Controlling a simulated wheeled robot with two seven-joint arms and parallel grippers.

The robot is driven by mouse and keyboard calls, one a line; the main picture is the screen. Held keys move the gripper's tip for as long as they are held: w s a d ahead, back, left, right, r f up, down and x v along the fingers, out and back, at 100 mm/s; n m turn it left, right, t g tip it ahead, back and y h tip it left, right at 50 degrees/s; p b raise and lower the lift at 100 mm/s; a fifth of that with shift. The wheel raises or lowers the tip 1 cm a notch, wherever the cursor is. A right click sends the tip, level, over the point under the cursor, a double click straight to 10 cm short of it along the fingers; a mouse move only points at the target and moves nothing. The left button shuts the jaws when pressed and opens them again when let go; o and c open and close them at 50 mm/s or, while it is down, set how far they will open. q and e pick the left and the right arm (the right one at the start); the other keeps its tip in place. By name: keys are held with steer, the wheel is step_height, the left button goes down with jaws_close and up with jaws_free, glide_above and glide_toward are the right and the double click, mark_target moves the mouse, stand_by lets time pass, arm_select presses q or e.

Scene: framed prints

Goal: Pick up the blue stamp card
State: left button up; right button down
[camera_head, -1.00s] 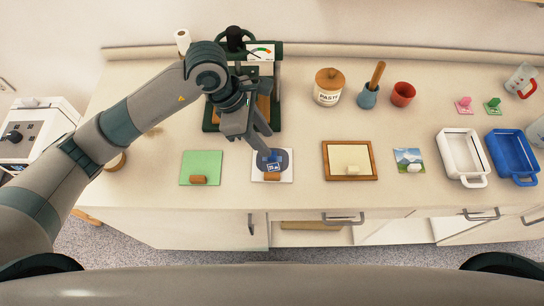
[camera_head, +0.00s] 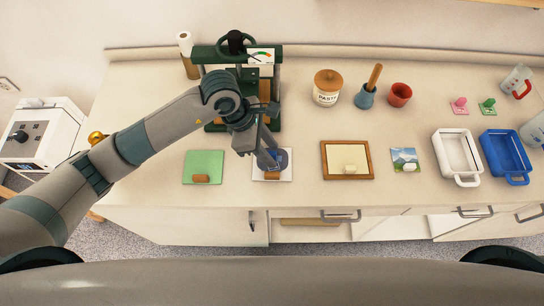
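The blue stamp card (camera_head: 285,175) lies on the counter, a white square with a dark blue round print. A small brown block (camera_head: 272,177) sits at its front edge. My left gripper (camera_head: 268,160) reaches down over the card and hides part of its print and left side. Its fingers overlap each other from this angle, so I cannot tell whether they are open or touching the card. My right gripper is not in view.
A green card (camera_head: 203,164) lies to the left and a wooden frame (camera_head: 347,172) to the right. A landscape card (camera_head: 405,157), a white tray (camera_head: 438,150) and a blue tray (camera_head: 488,148) stand farther right. A dark green press (camera_head: 222,52) stands behind my gripper.

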arm_select(q)
jaws_close()
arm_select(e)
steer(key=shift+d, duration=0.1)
arm_select(q)
steer(key=shift+r, duration=0.15)
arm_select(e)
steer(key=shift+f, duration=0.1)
